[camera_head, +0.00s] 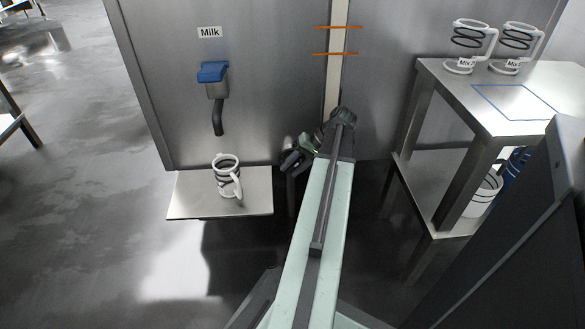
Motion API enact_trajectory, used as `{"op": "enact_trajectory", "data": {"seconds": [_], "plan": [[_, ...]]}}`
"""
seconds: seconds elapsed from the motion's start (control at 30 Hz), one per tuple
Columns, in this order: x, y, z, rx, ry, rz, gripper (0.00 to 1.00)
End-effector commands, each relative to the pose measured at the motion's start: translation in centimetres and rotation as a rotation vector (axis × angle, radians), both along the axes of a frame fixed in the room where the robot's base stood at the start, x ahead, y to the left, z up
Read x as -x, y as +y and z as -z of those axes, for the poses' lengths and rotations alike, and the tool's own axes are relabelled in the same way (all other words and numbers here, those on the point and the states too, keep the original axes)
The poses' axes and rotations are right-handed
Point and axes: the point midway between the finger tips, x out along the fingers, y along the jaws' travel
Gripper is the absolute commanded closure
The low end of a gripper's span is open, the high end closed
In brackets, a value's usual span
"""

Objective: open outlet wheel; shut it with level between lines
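A pale vertical level strip (336,75) runs down the steel tank front (270,75). An upper orange line (338,27) and a lower orange line (337,54) cross it. The strip looks cream from the top edge of the picture to below the lower line, and I see no level edge between the lines. My gripper (290,161) is dark and small at the end of my arm, low in front of the tank and left of the strip's foot. Its fingers are too unclear to tell open from shut. I cannot make out the outlet wheel; my arm and gripper may hide it.
A blue-topped milk tap (213,75) is above a white banded mug (227,180) on a steel shelf (190,195). At the right, a steel table (530,75) carries two Mix mugs (467,45) and a blue outlined square (512,101). More containers (484,194) stand on its lower shelf.

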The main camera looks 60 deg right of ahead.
Motion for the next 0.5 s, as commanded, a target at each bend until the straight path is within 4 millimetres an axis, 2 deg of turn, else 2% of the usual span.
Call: {"op": "enact_trajectory", "data": {"seconds": [0.27, 0.5], "plan": [[0.1, -0.2, -0.4, 0.000, -0.001, 0.001, 0.66], [1.9, -1.5, -3.8, 0.000, -0.001, 0.002, 0.66]]}}
